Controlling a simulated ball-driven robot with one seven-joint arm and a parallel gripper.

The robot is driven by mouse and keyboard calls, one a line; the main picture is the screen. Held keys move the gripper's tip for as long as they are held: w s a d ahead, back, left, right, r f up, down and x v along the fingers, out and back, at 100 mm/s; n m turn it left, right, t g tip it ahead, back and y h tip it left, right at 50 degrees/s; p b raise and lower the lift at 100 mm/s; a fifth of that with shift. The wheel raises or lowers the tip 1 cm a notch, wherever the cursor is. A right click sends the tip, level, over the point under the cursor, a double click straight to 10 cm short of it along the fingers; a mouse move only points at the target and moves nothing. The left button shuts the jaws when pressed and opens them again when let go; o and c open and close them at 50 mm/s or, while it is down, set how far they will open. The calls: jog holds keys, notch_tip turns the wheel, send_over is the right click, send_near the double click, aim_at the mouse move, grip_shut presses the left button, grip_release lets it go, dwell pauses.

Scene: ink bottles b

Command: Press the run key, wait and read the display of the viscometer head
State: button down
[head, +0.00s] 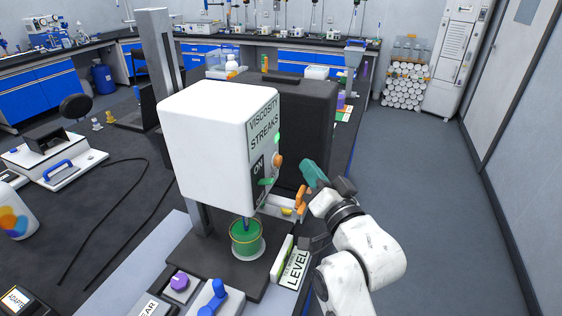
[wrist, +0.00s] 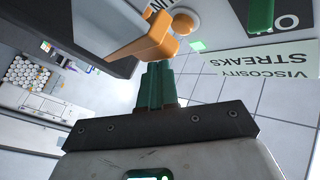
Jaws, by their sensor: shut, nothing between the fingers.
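The white viscometer head (head: 208,145) stands on a dark stand in the head view. Its right face bears a pale green panel (head: 263,122) reading "VISCOSITY STREAKS"; the panel is upside down in the wrist view (wrist: 265,60). Below it are a small lit green square (wrist: 198,46), an orange rounded knob (head: 278,160) and a black plate lettered "ON" (head: 258,168) with a green lever (head: 266,182). Which part is the run key, I cannot tell. My gripper (head: 312,178) is shut and empty, to the right of this face. Its green fingers (wrist: 156,85) point toward the face, apparently short of it.
A green cup (head: 246,238) stands under the head around its spindle. A "LEVEL" sign (head: 294,270), a purple knob (head: 179,283) and a blue handle (head: 214,298) are in front. An orange bracket (wrist: 138,46) lies close to my fingertips. Open floor (head: 420,180) is on the right.

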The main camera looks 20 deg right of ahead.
aim_at(281, 161)
jog(key=shift+w+a, duration=0.75)
jog(key=shift+a, duration=0.25)
dwell(1.4)
jog(key=shift+w+a, duration=0.2)
jog(key=shift+a, duration=0.15)
jog(key=shift+w+a+f+b, duration=0.1)
jog(key=shift+w+a+b, duration=0.15)
jog(key=shift+a, duration=0.2)
jog(key=shift+w+a+f+b, duration=0.1)
jog(key=shift+w+a+b, duration=0.05)
jog(key=shift+a+b, duration=0.25)
dwell(1.2)
jog(key=shift+s+d, duration=0.1)
jog(key=shift+s+d+f+p, duration=0.3)
jog(key=shift+s+d+p, duration=0.1)
jog(key=shift+s+d, duration=0.1)
